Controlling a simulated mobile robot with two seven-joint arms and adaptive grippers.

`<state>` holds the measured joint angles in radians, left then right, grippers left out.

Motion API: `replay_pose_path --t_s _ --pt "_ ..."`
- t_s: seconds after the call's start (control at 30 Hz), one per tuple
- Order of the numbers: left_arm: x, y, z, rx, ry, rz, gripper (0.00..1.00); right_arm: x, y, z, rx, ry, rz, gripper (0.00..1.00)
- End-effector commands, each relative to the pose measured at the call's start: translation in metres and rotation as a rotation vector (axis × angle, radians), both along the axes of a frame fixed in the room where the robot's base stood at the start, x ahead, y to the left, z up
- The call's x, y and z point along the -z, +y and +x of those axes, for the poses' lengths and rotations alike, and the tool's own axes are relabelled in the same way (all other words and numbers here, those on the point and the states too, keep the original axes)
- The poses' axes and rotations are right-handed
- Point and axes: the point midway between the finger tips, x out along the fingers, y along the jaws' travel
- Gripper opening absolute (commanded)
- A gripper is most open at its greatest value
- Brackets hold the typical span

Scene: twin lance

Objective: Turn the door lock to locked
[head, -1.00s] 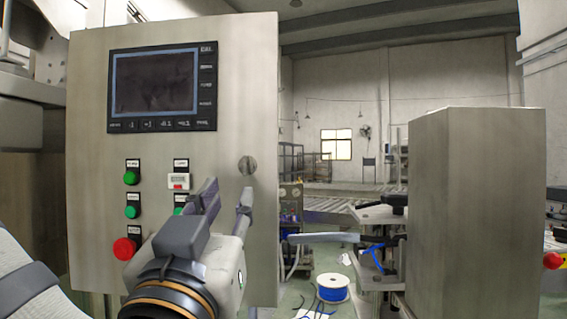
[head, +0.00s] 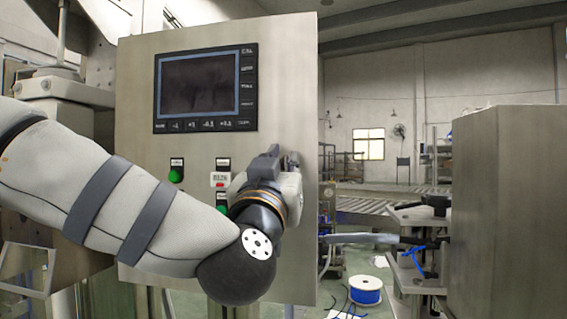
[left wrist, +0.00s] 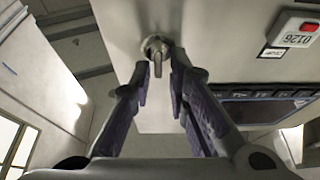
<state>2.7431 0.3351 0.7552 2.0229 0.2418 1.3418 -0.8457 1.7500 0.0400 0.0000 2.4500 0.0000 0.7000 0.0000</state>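The door lock (left wrist: 155,46) is a round metal knob with a small lever on the panel face. In the left wrist view its lever extends from the knob toward the gap between my fingers. In the head view the lock is hidden behind my left gripper (head: 281,160). That gripper is at the right edge of the cabinet door (head: 290,80). In the left wrist view the gripper (left wrist: 160,74) is open, with one dark finger on each side of the lever. I cannot tell whether either finger touches it. My right gripper is not in view.
The door carries a dark screen (head: 198,84), green buttons (head: 176,175) and a small counter (head: 220,179). A grey metal cabinet (head: 510,200) stands at the right. A blue wire spool (head: 365,291) lies on the floor between. My left arm covers the door's lower part.

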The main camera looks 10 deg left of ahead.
Motion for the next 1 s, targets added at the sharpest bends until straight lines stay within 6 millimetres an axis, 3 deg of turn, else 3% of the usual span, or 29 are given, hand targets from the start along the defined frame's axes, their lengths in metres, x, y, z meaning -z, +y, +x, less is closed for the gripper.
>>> replay_pose_path --t_s 0.47,1.0 --pt "0.0009 -0.0036 -0.0008 0.011 0.001 -0.042 0.00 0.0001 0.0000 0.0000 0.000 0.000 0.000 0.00" --pt "0.0010 -0.0033 -0.0009 0.014 0.000 -0.482 0.00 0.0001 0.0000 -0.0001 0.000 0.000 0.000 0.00"
